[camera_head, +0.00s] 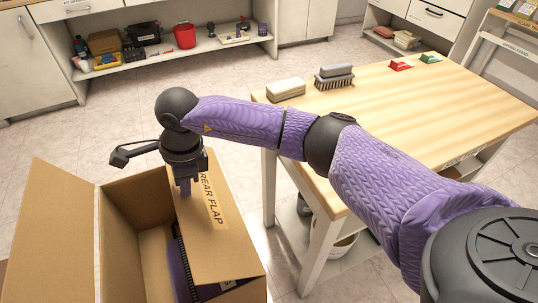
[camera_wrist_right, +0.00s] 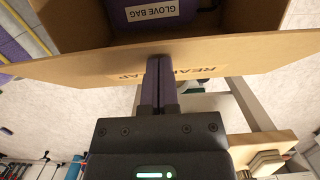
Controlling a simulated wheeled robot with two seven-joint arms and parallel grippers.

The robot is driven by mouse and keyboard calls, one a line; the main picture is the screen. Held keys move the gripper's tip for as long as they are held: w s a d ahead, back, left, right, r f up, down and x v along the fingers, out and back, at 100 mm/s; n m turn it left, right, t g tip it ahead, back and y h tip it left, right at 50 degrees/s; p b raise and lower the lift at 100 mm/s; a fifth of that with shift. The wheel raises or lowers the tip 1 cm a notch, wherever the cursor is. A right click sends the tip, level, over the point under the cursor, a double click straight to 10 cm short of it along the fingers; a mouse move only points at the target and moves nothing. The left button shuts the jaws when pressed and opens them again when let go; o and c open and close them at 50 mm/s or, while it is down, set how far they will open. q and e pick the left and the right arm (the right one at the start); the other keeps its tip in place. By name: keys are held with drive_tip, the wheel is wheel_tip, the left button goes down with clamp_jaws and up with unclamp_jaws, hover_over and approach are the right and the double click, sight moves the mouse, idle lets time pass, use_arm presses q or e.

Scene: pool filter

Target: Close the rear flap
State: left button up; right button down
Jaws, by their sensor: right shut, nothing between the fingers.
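An open cardboard box (camera_head: 135,225) stands at the lower left of the head view. Its rear flap (camera_head: 205,225), marked REAR FLAP, is on the box's right side and slants partly over the opening. The flap also crosses the right wrist view (camera_wrist_right: 90,68), its lettering partly hidden by the fingers. My right gripper (camera_head: 185,188) is shut and empty, pointing down at the flap's far end. In the right wrist view its fingertips (camera_wrist_right: 160,62) overlap the flap; I cannot tell whether they touch. My left gripper is not in view.
Another flap (camera_head: 50,235) stands open on the left. A purple glove bag (camera_wrist_right: 165,12) lies inside the box. A wooden table (camera_head: 430,110) stands close on the right, with brushes (camera_head: 334,77) on it. Floor is clear behind the box.

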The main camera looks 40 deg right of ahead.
drive_tip(key=w+a+f+h+b, duration=0.1)
drive_tip(key=a+f+b, duration=0.3)
drive_tip(key=f, duration=0.4)
drive_tip(key=shift+a+h+b, duration=0.4)
drive_tip(key=shift+h+b, duration=0.1)
drive_tip(key=shift+b, duration=0.05)
